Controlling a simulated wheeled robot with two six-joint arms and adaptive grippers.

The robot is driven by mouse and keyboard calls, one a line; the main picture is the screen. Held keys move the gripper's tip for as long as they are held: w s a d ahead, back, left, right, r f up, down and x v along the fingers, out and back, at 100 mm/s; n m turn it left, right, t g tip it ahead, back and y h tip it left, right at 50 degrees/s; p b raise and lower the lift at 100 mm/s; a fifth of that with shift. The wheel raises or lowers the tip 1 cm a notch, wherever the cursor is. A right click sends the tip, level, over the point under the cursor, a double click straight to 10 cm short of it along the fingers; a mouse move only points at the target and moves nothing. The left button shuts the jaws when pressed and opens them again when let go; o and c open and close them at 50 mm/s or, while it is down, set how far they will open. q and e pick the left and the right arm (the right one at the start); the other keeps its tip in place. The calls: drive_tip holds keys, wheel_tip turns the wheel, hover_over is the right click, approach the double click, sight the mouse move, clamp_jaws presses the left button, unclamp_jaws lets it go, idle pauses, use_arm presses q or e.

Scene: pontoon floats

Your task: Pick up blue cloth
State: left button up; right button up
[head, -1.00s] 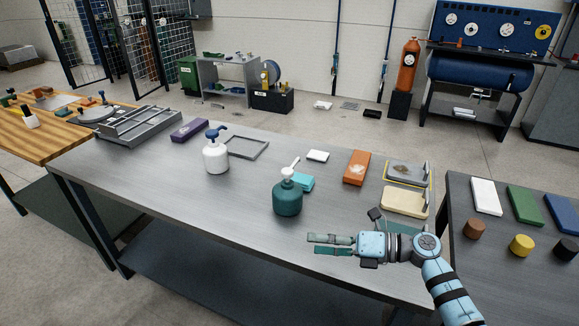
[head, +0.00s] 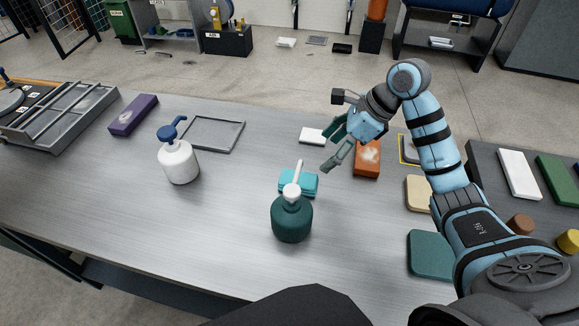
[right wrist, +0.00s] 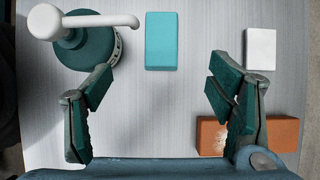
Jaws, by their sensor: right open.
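The blue cloth is a folded turquoise rectangle (head: 306,184) lying flat on the grey table, just behind a dark green pump bottle (head: 291,218) that hides part of it in the head view. In the right wrist view the cloth (right wrist: 173,40) shows whole, ahead of and between the fingers. My right gripper (head: 330,148) is open and empty, above the table to the right of and behind the cloth, with its fingers pointing down and left. In the right wrist view the gripper (right wrist: 160,82) has its fingers wide apart, not touching the cloth. My left gripper is not in view.
The green bottle's white spout reaches toward the cloth. A white block (head: 312,136) and an orange block (head: 367,160) lie near my right gripper. A white bottle with a blue pump (head: 178,160) and a grey frame (head: 213,134) stand left. The front left table is clear.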

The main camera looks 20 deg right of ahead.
sight(300, 178)
drive_tip(key=x, duration=1.3)
drive_tip(key=shift+d+f, duration=0.1)
drive_tip(key=shift+f, duration=0.4)
drive_tip(key=shift+c, duration=0.5)
drive_tip(key=c, duration=1.1)
drive_tip(key=shift+r, duration=0.15)
